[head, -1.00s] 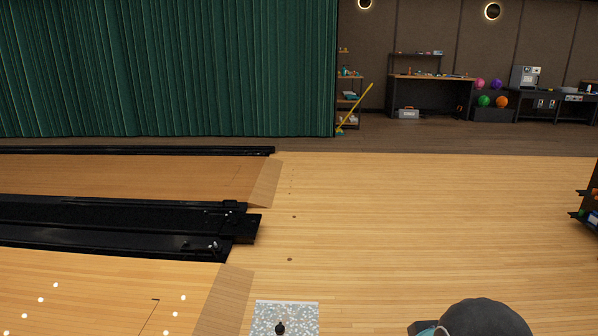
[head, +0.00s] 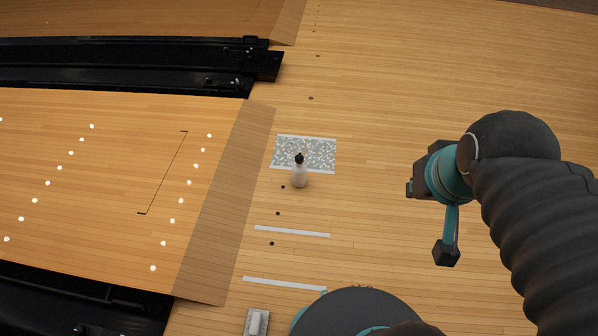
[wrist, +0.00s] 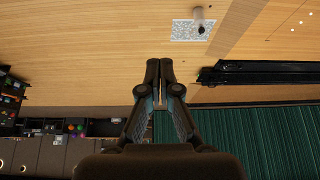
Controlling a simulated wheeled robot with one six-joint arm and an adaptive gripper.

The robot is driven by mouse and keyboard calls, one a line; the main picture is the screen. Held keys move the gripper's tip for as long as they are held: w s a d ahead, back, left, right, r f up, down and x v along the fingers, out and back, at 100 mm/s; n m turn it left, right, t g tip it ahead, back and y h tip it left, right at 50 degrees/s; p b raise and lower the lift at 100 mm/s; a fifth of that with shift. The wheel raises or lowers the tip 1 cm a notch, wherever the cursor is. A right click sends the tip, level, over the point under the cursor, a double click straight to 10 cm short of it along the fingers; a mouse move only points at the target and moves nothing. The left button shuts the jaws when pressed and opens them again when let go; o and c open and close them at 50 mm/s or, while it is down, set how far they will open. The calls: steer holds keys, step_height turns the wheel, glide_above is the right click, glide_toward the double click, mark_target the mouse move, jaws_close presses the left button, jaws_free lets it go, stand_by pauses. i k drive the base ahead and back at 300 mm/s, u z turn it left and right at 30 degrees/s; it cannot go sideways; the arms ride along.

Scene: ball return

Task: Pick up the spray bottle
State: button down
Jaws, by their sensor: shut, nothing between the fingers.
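In the wrist view the bottle (wrist: 203,20) is at the top, right of centre, beside the mat (wrist: 183,31). My gripper (wrist: 159,64) is shut and empty, its fingertips together. It is well apart from the bottle. In the head view my arm is on the right, with open floor between it and the bottle.
A bowling lane (head: 110,170) lies left of the bottle, with a black ball return track (head: 120,65) beyond it. White strips (head: 290,232) mark the floor in front. A small grey plate with a white piece (head: 257,322) is at the bottom. The floor right of the mat is clear.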

mark_target(299, 172)
steer(key=z, duration=1.2)
steer(key=i, duration=0.9)
steer(key=u, duration=2.85)
